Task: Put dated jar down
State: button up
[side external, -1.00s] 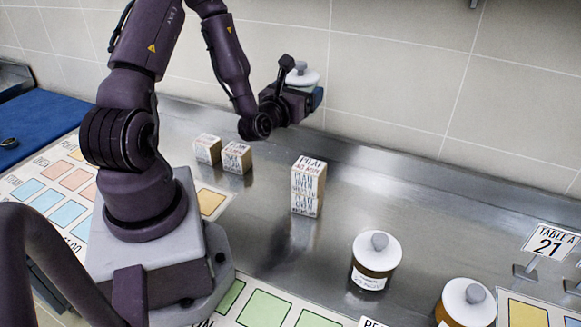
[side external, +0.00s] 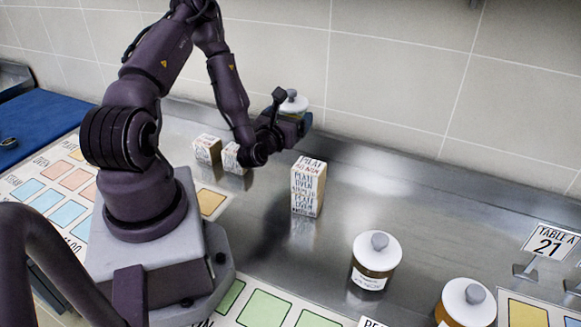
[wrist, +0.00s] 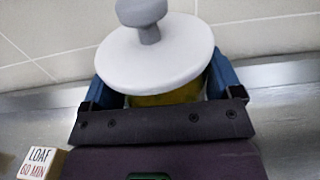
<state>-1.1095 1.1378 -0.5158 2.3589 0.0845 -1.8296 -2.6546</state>
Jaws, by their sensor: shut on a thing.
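My gripper (side external: 298,122) is shut on a jar with a white lid and grey knob (side external: 293,102). In the wrist view the jar's white lid (wrist: 155,55) fills the middle, and a strip of yellowish contents shows below it between the blue fingers (wrist: 158,92). The jar looks upright and is held in front of the tiled wall, over the back part of the steel counter (side external: 375,175). Its label is hidden, and I cannot tell how far its base is from the counter.
A tall lettered box (side external: 307,187) stands on the counter in front of my gripper. Two smaller boxes (side external: 207,149) (side external: 234,158) stand to the left.

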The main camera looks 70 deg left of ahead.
notch_tip(320, 180, down, 10)
jog(key=shift+f, duration=0.1)
dwell(0.4)
jog(key=shift+f, duration=0.1)
jog(key=o, duration=1)
jog(key=shift+s, duration=0.1)
jog(key=v, duration=0.3)
notch_tip(320, 180, up, 7)
jog(key=shift+r, duration=0.15)
